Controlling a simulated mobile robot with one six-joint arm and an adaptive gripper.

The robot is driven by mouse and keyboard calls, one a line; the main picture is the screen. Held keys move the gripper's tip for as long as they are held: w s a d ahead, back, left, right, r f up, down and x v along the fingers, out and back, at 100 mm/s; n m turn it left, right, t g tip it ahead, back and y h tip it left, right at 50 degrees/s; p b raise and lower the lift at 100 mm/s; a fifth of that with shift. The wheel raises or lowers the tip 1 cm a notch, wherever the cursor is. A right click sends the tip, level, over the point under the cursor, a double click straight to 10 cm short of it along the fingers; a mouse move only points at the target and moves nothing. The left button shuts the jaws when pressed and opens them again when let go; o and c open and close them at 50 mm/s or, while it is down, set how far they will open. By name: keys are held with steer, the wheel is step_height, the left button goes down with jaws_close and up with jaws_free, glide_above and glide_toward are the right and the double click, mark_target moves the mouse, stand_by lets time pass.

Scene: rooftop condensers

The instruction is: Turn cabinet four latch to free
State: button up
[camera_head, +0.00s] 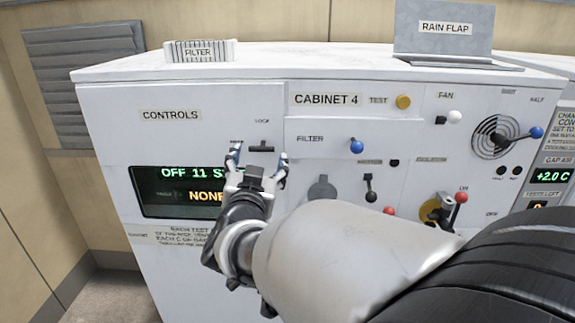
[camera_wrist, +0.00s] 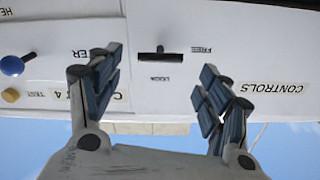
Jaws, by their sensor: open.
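Cabinet 4 (camera_head: 330,99) is a white cabinet with labelled controls. Its latch (camera_head: 261,148) is a small dark handle on the front, with a LOCK label above it and a FREE label to its left. In the wrist view, where the labels are upside down, the latch (camera_wrist: 160,56) shows as a dark horizontal bar with a short stub. I cannot tell exactly which mark it points at. My gripper (camera_head: 258,163) is open and empty just in front of and below the latch. In the wrist view its fingers (camera_wrist: 158,82) are wide apart, with the latch between their lines, untouched.
The display panel (camera_head: 185,190) is left of my gripper. A blue filter knob (camera_head: 357,146), yellow test button (camera_head: 403,102) and red-tipped lever (camera_head: 461,198) sit to the right. A filter block (camera_head: 199,51) and rain flap (camera_head: 445,32) stand on top.

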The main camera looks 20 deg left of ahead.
steer(key=v, duration=0.6)
steer(key=shift+w, duration=0.1)
